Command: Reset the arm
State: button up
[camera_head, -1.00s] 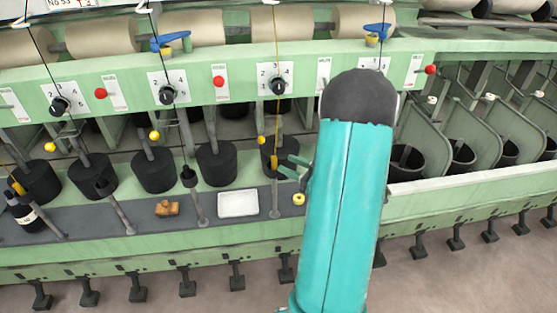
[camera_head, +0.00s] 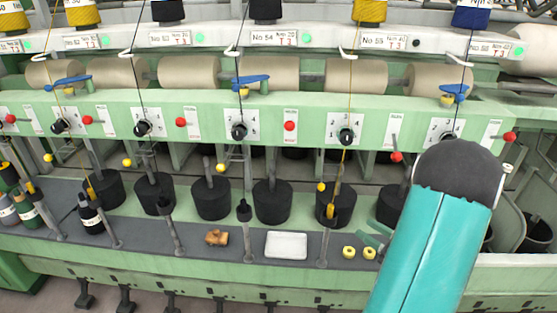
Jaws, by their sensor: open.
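My gripper (camera_head: 372,241) shows only in part, as a teal-green piece beside my teal arm in the lower right. It is low over the grey shelf of the spinning frame (camera_head: 330,105), just right of a black cylinder with a yellow bobbin (camera_head: 332,207). Two small yellow rings (camera_head: 359,253) lie on the shelf close below it. My arm hides the rest of the gripper and part of the machine behind it. I see nothing held in the visible part.
A white tray (camera_head: 286,245) and a brown wooden piece (camera_head: 216,238) lie on the shelf. Black cylinders, upright rods and taut threads crowd the machine front. Grey floor shows at the lower left.

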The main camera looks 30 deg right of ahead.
jog(key=w+a+r+g+y, duration=0.15)
jog(key=a+g, duration=0.25)
jog(key=a, duration=0.4)
jog(key=w+a+r+n+g+y, duration=0.1)
jog(key=a+r+g+y, duration=0.25)
jog(key=a, duration=0.55)
jog(key=w+a+r+g+y, duration=0.1)
jog(key=a+r+g, duration=0.1)
jog(key=a+g, duration=0.45)
jog(key=s+a+r+m+t+h, duration=0.1)
jog(key=s+a+r+m+h, duration=0.1)
jog(key=s+a+r+h, duration=0.1)
jog(key=s+a+r+m+t+h, duration=0.1)
jog(key=s+a+r+h, duration=0.2)
jog(key=a+r+h, duration=0.2)
jog(key=a+h, duration=0.2)
jog(key=a, duration=0.1)
jog(key=shift+s+m, duration=0.4)
jog(key=shift+d, duration=0.15)
